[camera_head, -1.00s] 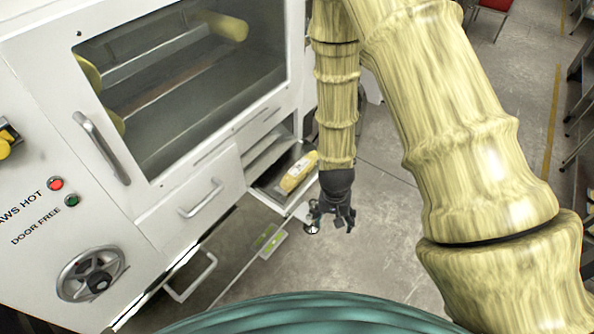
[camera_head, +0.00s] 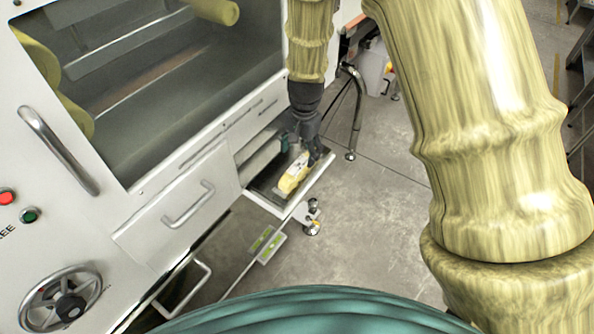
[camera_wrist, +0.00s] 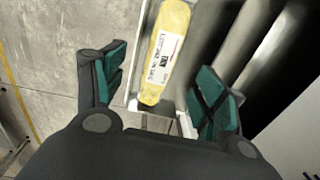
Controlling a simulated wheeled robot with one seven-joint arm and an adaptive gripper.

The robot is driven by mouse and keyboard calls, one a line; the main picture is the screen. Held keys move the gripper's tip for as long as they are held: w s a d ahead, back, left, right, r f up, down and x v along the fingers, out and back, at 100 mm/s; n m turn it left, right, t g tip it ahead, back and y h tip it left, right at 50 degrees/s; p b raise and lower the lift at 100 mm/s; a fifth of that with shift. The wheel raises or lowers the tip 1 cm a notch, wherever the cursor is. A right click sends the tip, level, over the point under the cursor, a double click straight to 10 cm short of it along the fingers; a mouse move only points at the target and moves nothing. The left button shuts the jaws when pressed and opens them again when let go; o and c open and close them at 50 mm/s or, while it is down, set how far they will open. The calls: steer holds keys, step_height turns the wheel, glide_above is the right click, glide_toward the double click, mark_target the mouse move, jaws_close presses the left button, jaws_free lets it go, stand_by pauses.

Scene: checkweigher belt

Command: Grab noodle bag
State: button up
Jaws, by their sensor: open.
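The noodle bag (camera_head: 294,173) is a yellow pack with a white printed label. It lies on a dark belt tray at the machine's outlet. In the wrist view the noodle bag (camera_wrist: 168,52) lies lengthwise ahead of my gripper, between the lines of its two fingers. My gripper (camera_head: 312,152) is above the tray, close to the bag's far end. In the wrist view my gripper (camera_wrist: 163,85) is open, with its green pads apart and nothing held between them. Whether a finger touches the bag cannot be told.
The white machine (camera_head: 110,215) with a window and drawer handle (camera_head: 188,205) stands left of the tray. The tray's white rim (camera_head: 318,182) borders the bag. A metal leg (camera_head: 356,115) stands behind on the right. The grey floor at right is open.

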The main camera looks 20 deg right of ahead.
mark_target(299, 165)
steer(key=shift+f, duration=1.1)
steer(key=shift+w+f+p, duration=0.1)
steer(key=shift+w+f, duration=0.1)
steer(key=shift+f, duration=0.65)
steer(key=shift+w+f+p, duration=0.1)
steer(key=shift+w+f, duration=0.05)
steer(key=shift+f, duration=0.65)
steer(key=shift+w+f+p, duration=0.1)
steer(key=shift+w+f, duration=0.1)
steer(key=shift+f, duration=0.65)
jaws_close()
